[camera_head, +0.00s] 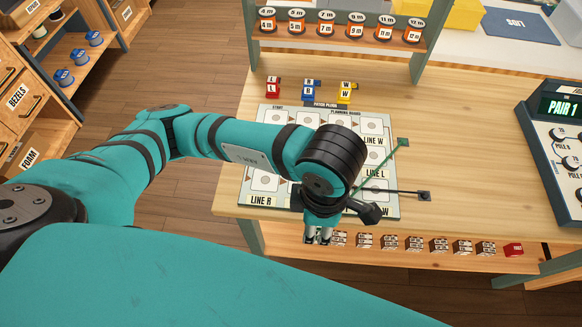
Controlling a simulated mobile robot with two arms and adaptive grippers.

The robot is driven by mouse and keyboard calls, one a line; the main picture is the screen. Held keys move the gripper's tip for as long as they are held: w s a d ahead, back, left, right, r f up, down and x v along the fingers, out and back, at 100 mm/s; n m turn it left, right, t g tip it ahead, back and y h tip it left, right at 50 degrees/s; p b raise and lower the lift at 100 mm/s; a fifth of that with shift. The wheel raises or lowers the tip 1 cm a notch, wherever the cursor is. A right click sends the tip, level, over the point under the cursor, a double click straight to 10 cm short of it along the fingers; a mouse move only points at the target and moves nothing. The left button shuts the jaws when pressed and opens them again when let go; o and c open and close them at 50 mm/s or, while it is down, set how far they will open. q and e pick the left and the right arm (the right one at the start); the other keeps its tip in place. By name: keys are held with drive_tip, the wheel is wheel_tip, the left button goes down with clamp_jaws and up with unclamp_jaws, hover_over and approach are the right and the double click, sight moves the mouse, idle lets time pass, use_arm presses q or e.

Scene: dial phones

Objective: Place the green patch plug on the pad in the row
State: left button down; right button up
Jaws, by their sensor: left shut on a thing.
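My left gripper (318,238) reaches over the planning board (390,208) to the front edge of the table. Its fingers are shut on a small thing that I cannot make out. They are at the left end of the row of small brown blocks. Pale round pads, one of them (371,122), show on the board; my arm hides much of its middle. A small green square piece (402,142) with a thin green line lies at the board's right. I see no clearly green plug. Red plugs (272,87), blue plugs (310,90) and yellow plugs (346,92) stand behind the board. My right gripper is not in view.
Several labelled brown blocks (412,243) and a red block (513,250) line the front ledge. A black square piece (424,196) lies right of the board. The PAIR 1 dial unit (555,150) stands at the right. Spools (327,28) sit on the back rack.

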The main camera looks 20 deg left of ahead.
use_arm(q)
drive_tip(key=w+a, duration=0.2)
drive_tip(key=w, duration=0.1)
drive_tip(key=w+a+p, duration=0.1)
drive_tip(key=w+a, duration=0.1)
drive_tip(key=w, duration=0.2)
drive_tip(key=w+a+f+p, duration=0.1)
drive_tip(key=w+a, duration=0.1)
drive_tip(key=w, duration=0.1)
drive_tip(key=shift+w+a, duration=0.15)
drive_tip(key=f, duration=0.1)
drive_tip(key=f+p, duration=0.1)
drive_tip(key=w+f, duration=0.1)
drive_tip(key=shift+a+f+p, duration=0.2)
drive_tip(key=shift+a+p, duration=0.1)
drive_tip(key=shift+p, duration=0.1)
drive_tip(key=shift+f, duration=0.2)
drive_tip(key=shift+f, duration=0.1)
drive_tip(key=shift+f+b, duration=0.15)
drive_tip(key=shift+b, duration=0.15)
drive_tip(key=c, duration=1)
unclamp_jaws()
